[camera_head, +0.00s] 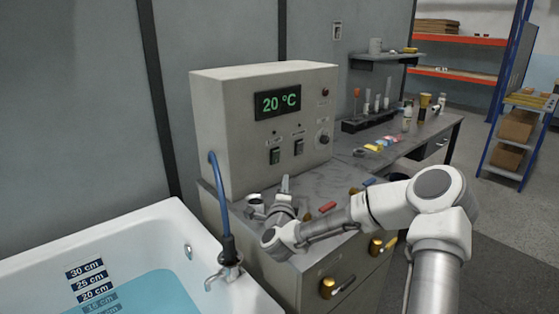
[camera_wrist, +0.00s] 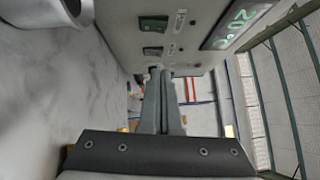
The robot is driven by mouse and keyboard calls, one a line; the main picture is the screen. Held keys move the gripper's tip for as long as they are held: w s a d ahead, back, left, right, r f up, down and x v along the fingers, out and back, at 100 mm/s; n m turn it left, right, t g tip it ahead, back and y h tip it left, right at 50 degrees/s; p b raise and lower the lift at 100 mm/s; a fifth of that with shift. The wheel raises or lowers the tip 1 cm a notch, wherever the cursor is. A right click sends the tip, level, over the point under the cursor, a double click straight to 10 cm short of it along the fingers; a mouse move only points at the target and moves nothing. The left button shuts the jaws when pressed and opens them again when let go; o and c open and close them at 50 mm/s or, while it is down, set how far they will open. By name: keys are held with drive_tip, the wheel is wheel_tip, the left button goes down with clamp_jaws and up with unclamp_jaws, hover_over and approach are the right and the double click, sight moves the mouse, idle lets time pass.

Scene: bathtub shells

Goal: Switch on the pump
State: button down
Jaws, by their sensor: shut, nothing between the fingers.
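A pale control box (camera_head: 228,130) with a lit green "20 °C" display (camera_head: 277,104) stands on a grey counter. Its front has a left rocker switch (camera_head: 275,156) and a right rocker switch (camera_head: 298,147); their labels are too small to read. The wrist view, turned sideways, also shows the left switch (camera_wrist: 154,24) and the right switch (camera_wrist: 152,51). My gripper (camera_head: 285,184) is shut and empty, low in front of the box. In the wrist view its fingertips (camera_wrist: 163,72) lie just below the right switch in the picture; contact cannot be told.
A knob (camera_head: 323,138) and a red lamp (camera_head: 325,92) sit right of the switches. A blue hose (camera_head: 220,195) runs from the box to the bathtub (camera_head: 150,230). A cup (camera_head: 256,204) and small coloured items lie on the counter near my gripper. A workbench stands behind.

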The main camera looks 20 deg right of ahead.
approach(279, 153)
drive_tip(key=w+d, duration=0.1)
drive_tip(key=d, duration=0.3)
drive_tip(key=shift+w+a+r, duration=0.1)
drive_tip(key=shift+w+a, duration=0.15)
drive_tip(key=shift+w, duration=0.5)
drive_tip(key=shift+w+a+r, duration=0.15)
drive_tip(key=shift+w+a, duration=0.05)
drive_tip(key=shift+w, duration=0.55)
drive_tip(key=shift+w+a+r, duration=0.1)
drive_tip(key=shift+w+a, duration=0.15)
drive_tip(key=shift+w, duration=0.45)
drive_tip(key=shift+w+a+r+n+p, duration=0.2)
drive_tip(key=shift+r+n+p, duration=0.15)
drive_tip(key=shift+p, duration=0.3)
drive_tip(key=shift+f, duration=0.25)
drive_tip(key=shift+d, duration=0.1)
